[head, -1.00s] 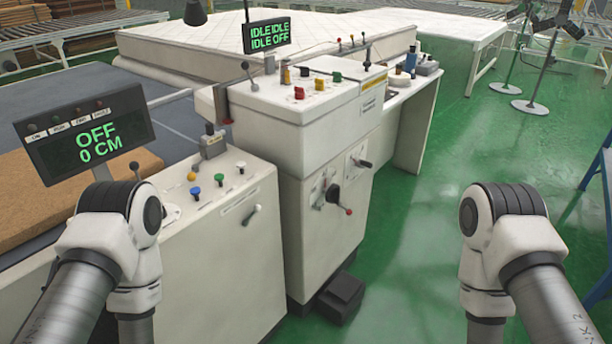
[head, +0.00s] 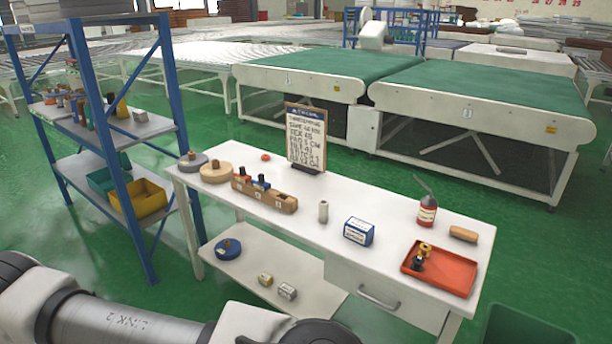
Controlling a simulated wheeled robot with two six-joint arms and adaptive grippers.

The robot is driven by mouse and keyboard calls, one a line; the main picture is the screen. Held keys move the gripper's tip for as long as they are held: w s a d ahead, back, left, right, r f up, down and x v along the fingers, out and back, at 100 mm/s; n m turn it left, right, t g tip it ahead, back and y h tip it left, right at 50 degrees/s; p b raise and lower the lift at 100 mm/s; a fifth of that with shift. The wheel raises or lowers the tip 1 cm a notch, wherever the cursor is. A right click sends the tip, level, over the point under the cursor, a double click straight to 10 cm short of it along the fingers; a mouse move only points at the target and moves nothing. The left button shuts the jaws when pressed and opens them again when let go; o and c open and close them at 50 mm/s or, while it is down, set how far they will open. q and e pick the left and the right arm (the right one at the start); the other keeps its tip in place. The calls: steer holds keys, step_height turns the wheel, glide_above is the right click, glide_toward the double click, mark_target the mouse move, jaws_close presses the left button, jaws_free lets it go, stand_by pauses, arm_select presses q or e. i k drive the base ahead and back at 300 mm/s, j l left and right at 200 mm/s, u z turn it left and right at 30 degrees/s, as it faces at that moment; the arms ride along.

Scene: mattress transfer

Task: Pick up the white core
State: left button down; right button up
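A small pale cylinder (head: 323,211), the likeliest white core, stands upright near the middle of the white workbench (head: 365,275). It is between a wooden block holder (head: 282,201) on its left and a blue-and-white box (head: 358,231) on its right. It stands free, and nothing of mine touches it. It is too small to make out its details. Neither of my grippers is in view; only links of my arm show along the bottom left.
The bench also carries a clipboard sign (head: 305,140), round rolls (head: 215,172), a red bottle (head: 427,210) and a red tray (head: 462,277). A blue-framed shelf (head: 130,125) stands at the left. Conveyors (head: 480,90) stand behind. A dark green bin (head: 520,325) is at the lower right.

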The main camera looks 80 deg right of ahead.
mark_target(323, 204)
steer(key=z, duration=2.8)
steer(key=i+j, duration=0.25)
steer(key=j, duration=0.15)
steer(key=i+j, duration=0.5)
steer(key=j, duration=0.25)
